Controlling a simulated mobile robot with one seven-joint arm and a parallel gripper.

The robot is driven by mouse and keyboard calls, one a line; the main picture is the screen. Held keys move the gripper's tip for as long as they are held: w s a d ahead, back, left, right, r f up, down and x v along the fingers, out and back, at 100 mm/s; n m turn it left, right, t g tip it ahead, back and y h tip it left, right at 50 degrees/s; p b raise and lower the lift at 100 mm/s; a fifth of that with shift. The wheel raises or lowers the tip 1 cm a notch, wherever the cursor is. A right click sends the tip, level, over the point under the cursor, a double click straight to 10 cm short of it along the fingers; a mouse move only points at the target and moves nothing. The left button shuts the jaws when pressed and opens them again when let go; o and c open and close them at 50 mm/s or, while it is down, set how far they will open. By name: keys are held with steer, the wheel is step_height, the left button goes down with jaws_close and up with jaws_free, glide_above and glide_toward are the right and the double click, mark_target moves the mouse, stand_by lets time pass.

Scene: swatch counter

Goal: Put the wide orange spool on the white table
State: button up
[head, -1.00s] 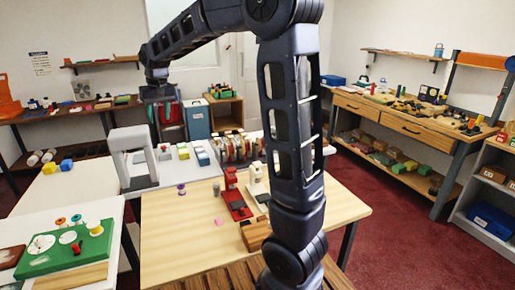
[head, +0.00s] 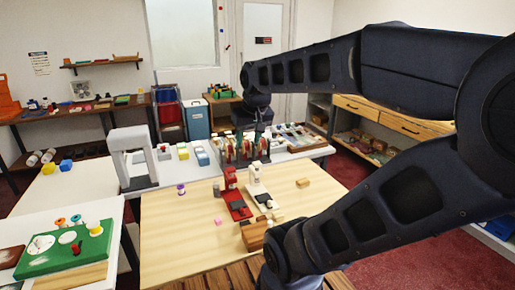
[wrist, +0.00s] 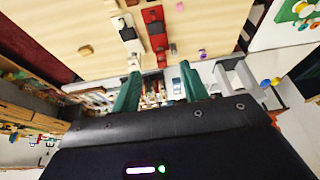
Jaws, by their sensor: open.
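My gripper (head: 252,142) is at the back of the wooden table, over or just in front of a rack of red and pale spools (head: 232,150). In the wrist view its two green fingers (wrist: 160,70) are spread apart with nothing held between them. The rack shows small between them. An orange-topped spool (head: 60,222) stands on the green board at the left, far from my gripper. I cannot tell whether a wide orange spool is in the rack; the arm and fingers partly hide it. A white table (head: 85,187) stands at the left; another white surface carries the rack.
The wooden table (head: 170,235) holds a red device (head: 236,205), a white device (head: 258,190), a purple spool (head: 181,189) and small blocks. A grey arch (head: 134,158) stands left of the rack. The wooden table's left front is clear.

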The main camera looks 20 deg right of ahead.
steer(key=s, duration=0.1)
steer(key=s+d+f, duration=0.1)
steer(key=s+f, duration=0.1)
steer(key=shift+s+d+f, duration=0.1)
steer(key=shift+s+d, duration=0.15)
